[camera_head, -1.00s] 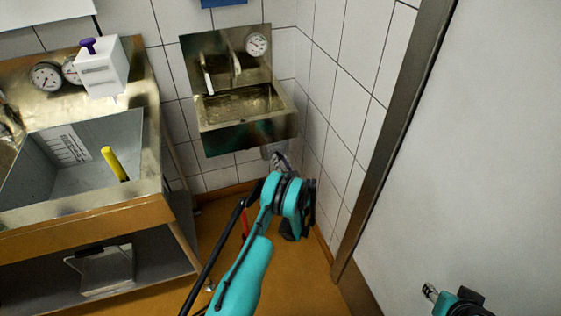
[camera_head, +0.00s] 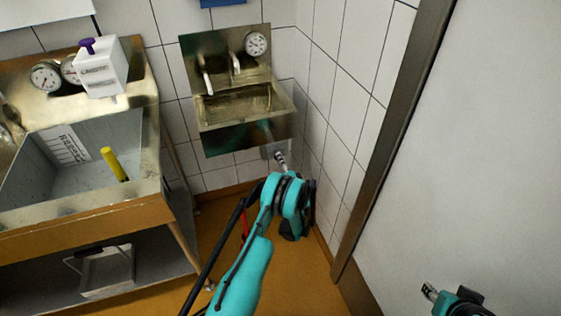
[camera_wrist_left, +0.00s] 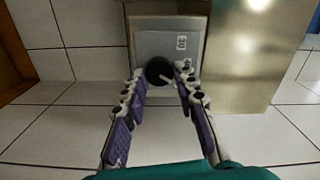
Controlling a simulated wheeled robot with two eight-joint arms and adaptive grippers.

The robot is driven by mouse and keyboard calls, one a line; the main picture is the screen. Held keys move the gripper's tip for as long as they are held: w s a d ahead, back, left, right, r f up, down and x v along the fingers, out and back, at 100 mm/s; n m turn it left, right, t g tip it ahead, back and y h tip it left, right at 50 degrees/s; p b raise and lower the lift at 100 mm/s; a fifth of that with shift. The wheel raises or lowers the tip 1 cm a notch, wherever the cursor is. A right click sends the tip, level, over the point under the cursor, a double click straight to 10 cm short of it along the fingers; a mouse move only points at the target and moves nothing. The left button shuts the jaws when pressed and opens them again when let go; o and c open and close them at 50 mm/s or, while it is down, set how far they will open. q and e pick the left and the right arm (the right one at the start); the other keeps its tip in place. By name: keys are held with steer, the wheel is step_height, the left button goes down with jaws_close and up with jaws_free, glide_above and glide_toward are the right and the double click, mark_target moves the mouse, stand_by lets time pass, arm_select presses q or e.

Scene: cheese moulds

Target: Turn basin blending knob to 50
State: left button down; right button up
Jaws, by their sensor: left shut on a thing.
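The basin (camera_head: 245,139) is a metal wall sink with a gauge above it. Under it a grey control box (camera_head: 268,151) is fixed to the wall; it also shows in the left wrist view (camera_wrist_left: 150,45). The round black blending knob (camera_wrist_left: 159,71) has a pale pointer line aimed to the lower right. A small label (camera_wrist_left: 181,43) on the box is too small to read. My left gripper (camera_head: 281,159) reaches up to the box and is shut on the knob, with one finger at each side. My right gripper (camera_head: 430,292) is far off at the lower right; its opening is unclear.
A larger sink (camera_head: 85,210) with a yellow-handled tool (camera_head: 115,164) and gauges stands at left. A white box (camera_head: 100,70) with a purple knob sits above it. A tiled wall is right of the basin, then a large pale panel (camera_head: 480,150).

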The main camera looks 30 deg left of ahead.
arm_select(q)
steer(key=shift+m, duration=1.2)
steer(key=c, duration=1.2)
jaws_free()
steer(key=shift+w, duration=0.1)
